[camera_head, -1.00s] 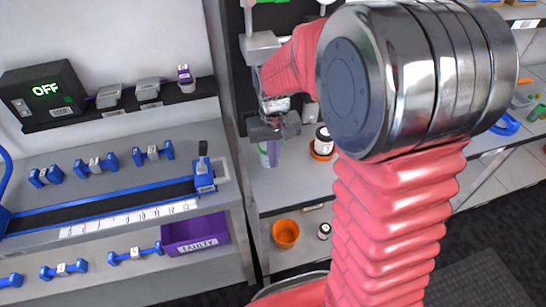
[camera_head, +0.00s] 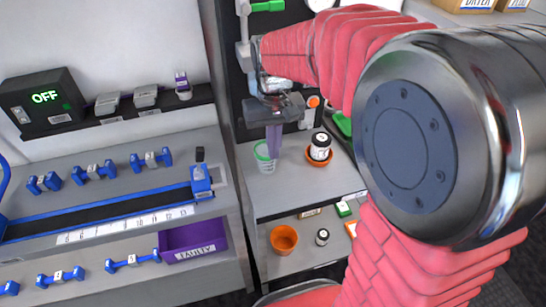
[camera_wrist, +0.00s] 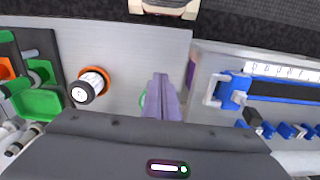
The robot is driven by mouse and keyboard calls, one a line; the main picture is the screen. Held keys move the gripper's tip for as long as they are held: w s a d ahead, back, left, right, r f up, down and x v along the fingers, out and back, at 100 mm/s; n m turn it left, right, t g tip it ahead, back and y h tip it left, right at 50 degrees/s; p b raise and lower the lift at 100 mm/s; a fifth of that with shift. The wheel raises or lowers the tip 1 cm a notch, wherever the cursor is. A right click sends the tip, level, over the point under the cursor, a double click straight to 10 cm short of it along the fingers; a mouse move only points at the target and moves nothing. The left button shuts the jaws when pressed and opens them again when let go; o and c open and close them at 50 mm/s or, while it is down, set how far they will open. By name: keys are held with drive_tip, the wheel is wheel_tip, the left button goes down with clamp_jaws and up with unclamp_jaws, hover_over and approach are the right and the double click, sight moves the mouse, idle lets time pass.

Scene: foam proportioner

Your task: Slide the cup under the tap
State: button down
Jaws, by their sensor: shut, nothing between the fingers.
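The cup (camera_head: 264,157) is pale and see-through with a green rim, upright on the grey shelf below the black panel. My gripper (camera_head: 273,152) points down with its purple-grey fingers shut and empty, just right of the cup and partly in front of it. I cannot tell if they touch. In the wrist view, the shut fingers (camera_wrist: 163,82) hide most of the cup, and only a green edge (camera_wrist: 142,104) shows at their left. A grey fitting with a green handle (camera_head: 268,6) shows above; I cannot tell whether it is the tap, as my arm hides much of the panel.
An orange pot (camera_head: 284,239) and a small bottle (camera_head: 322,237) are on the lower shelf. The counter with the blue slider (camera_head: 201,179) borders the shelf at left.

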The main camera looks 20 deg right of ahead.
drive_tip(key=shift+r, duration=0.2)
drive_tip(key=s+r+t, duration=0.2)
drive_tip(key=s, duration=0.6)
drive_tip(key=s+r+t, duration=0.3)
drive_tip(key=s, duration=0.5)
drive_tip(key=shift+s+a+r+n+t, duration=0.15)
drive_tip(key=shift+s+r+n+t, duration=0.05)
drive_tip(key=shift+r+n+t, duration=0.1)
idle(0.3)
